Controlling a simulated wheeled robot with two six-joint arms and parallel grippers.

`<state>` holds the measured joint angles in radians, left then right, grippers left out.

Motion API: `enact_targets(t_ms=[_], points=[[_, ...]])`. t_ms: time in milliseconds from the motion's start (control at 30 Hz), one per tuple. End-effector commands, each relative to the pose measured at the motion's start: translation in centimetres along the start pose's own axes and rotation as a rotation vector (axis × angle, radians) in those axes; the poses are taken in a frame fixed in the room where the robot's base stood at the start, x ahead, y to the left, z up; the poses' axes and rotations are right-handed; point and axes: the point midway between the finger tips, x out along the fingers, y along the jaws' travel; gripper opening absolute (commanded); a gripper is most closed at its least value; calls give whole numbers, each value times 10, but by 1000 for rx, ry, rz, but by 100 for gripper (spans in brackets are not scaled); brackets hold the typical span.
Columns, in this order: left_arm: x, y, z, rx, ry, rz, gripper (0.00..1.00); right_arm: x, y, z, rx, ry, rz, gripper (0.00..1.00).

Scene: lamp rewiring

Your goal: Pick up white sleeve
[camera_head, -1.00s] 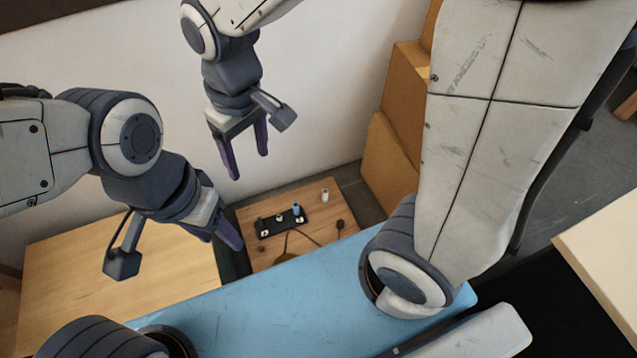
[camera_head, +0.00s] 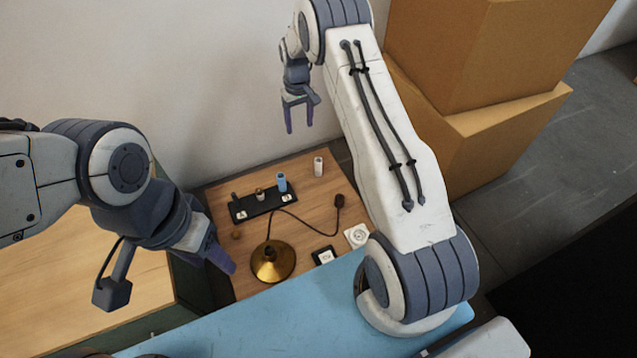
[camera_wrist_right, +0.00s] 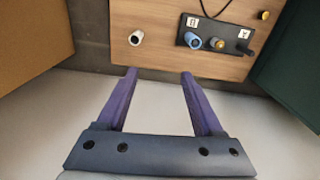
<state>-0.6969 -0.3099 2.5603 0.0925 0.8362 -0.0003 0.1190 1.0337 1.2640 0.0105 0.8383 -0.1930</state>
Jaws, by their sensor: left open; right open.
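The white sleeve (camera_head: 318,166) stands upright on the wooden table (camera_head: 330,186), near its far right corner. In the right wrist view the white sleeve (camera_wrist_right: 136,38) shows as a small ring, beyond my open right fingers and a little left of the middle. My right gripper (camera_head: 299,131) is open and empty, held above and behind the table near the wall; its purple fingers also show in the right wrist view (camera_wrist_right: 158,72). My left gripper (camera_head: 220,262) is at the table's left side; its far finger is partly hidden.
A black tray (camera_head: 264,205) holds a blue sleeve (camera_head: 282,182) and other small parts. Cardboard boxes (camera_head: 480,130) stand at right.

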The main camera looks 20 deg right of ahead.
Motion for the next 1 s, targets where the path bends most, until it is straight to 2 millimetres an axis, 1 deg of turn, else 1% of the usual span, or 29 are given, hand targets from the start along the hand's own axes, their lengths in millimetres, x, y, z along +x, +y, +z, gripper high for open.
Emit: enact_targets(t_ms=[33, 100, 200, 300, 367, 467, 600, 700, 867, 1000], points=[[29, -2, 2, 0, 0, 0, 50, 44, 17, -1, 21, -4, 1, 68], [42, -3, 2, 0, 0, 0, 50, 72, 34, -2, 41, -5, 4, 68], [54, -4, 3, 0, 0, 0, 50, 98, 51, -2, 60, -6, 6, 68], [58, -4, 3, 0, 0, 0, 50, 111, 60, -2, 69, -6, 7, 68], [60, -4, 3, 0, 1, 0, 50, 115, 62, -2, 71, -6, 7, 68], [66, -5, 3, 0, 1, 0, 50, 126, 62, -1, 72, -7, 7, 68], [80, -6, 4, 0, 1, 0, 50, 149, 62, -1, 71, -9, 7, 68], [88, -6, 4, 0, 1, 0, 50, 162, 62, -1, 71, -7, 7, 68], [92, -7, 5, 0, 1, 0, 50, 168, 62, -1, 71, -6, 7, 68], [107, -8, 6, 0, 1, 0, 50, 183, 63, 1, 71, -7, 7, 68]])
